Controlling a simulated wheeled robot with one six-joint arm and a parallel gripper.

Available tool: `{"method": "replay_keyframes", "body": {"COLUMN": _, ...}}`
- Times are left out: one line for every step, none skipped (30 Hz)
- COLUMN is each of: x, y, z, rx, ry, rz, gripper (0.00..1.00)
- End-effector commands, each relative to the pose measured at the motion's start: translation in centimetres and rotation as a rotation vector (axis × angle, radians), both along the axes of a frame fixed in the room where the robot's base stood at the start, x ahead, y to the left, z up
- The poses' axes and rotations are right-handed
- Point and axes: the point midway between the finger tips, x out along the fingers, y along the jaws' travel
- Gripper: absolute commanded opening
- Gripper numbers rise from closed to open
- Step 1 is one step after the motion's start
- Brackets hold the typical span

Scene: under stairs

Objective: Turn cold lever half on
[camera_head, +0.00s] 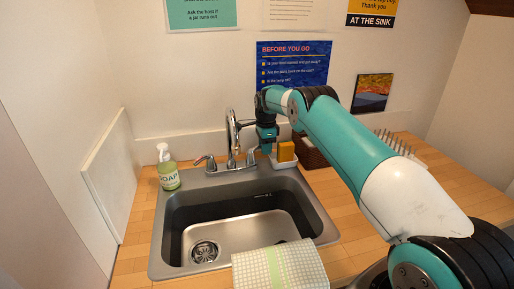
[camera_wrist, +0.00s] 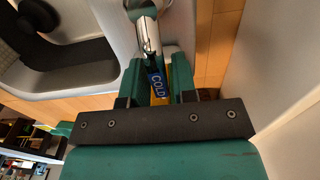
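The cold lever (camera_wrist: 148,36) is a chrome handle with a blue tag marked COLD (camera_wrist: 157,79). In the wrist view it reaches down between the two teal fingers of my gripper (camera_wrist: 158,85). The fingers stand apart, one on each side of the tag; a yellow strip shows between the tag and the right finger. I cannot tell whether either finger touches the lever. In the head view my gripper (camera_head: 266,143) points down just right of the chrome faucet (camera_head: 232,135); the cold lever (camera_head: 252,156) stands beside it, partly hidden. The other lever (camera_head: 205,161) is left of the faucet.
The steel sink (camera_head: 250,225) is in front of the faucet. A soap bottle (camera_head: 167,168) stands left. A yellow sponge (camera_head: 286,151) on a white dish is close right of my gripper. A checked towel (camera_head: 280,267) hangs over the front rim. The wall is close behind.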

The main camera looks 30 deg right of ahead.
Motion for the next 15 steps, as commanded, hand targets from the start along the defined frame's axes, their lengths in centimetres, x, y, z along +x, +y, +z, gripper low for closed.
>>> {"method": "replay_keyframes", "body": {"x": 0.0, "y": 0.0, "z": 0.0, "rx": 0.0, "ry": 0.0, "rz": 0.0, "gripper": 0.15}}
{"method": "replay_keyframes", "body": {"x": 0.0, "y": 0.0, "z": 0.0, "rx": 0.0, "ry": 0.0, "rz": 0.0, "gripper": 0.08}}
{"method": "replay_keyframes", "body": {"x": 0.0, "y": 0.0, "z": 0.0, "rx": 0.0, "ry": 0.0, "rz": 0.0, "gripper": 0.0}}
{"method": "replay_keyframes", "body": {"x": 0.0, "y": 0.0, "z": 0.0, "rx": 0.0, "ry": 0.0, "rz": 0.0, "gripper": 0.0}}
{"method": "replay_keyframes", "body": {"x": 0.0, "y": 0.0, "z": 0.0, "rx": 0.0, "ry": 0.0, "rz": 0.0, "gripper": 0.0}}
{"method": "replay_keyframes", "body": {"x": 0.0, "y": 0.0, "z": 0.0, "rx": 0.0, "ry": 0.0, "rz": -0.001, "gripper": 0.0}}
{"method": "replay_keyframes", "body": {"x": 0.0, "y": 0.0, "z": 0.0, "rx": 0.0, "ry": 0.0, "rz": -0.005, "gripper": 0.0}}
{"method": "replay_keyframes", "body": {"x": -0.1, "y": 0.1, "z": 0.1, "rx": 0.0, "ry": 0.001, "rz": -0.016, "gripper": 0.0}}
{"method": "replay_keyframes", "body": {"x": -0.2, "y": 0.2, "z": 0.2, "rx": 0.0, "ry": 0.001, "rz": -0.044, "gripper": 0.0}}
{"method": "replay_keyframes", "body": {"x": -0.4, "y": 0.3, "z": 0.3, "rx": 0.0, "ry": 0.001, "rz": -0.076, "gripper": 0.0}}
{"method": "replay_keyframes", "body": {"x": -0.6, "y": 0.4, "z": 0.3, "rx": 0.0, "ry": 0.001, "rz": -0.117, "gripper": 0.0}}
{"method": "replay_keyframes", "body": {"x": -0.9, "y": 0.6, "z": 0.3, "rx": 0.001, "ry": 0.002, "rz": -0.18, "gripper": 0.0}}
{"method": "replay_keyframes", "body": {"x": -1.2, "y": 0.8, "z": 0.3, "rx": 0.001, "ry": 0.002, "rz": -0.232, "gripper": 0.0}}
{"method": "replay_keyframes", "body": {"x": -1.4, "y": 1.0, "z": 0.2, "rx": 0.0, "ry": 0.001, "rz": -0.282, "gripper": 0.0}}
{"method": "replay_keyframes", "body": {"x": -1.7, "y": 1.2, "z": 0.2, "rx": 0.0, "ry": 0.001, "rz": -0.349, "gripper": 0.0}}
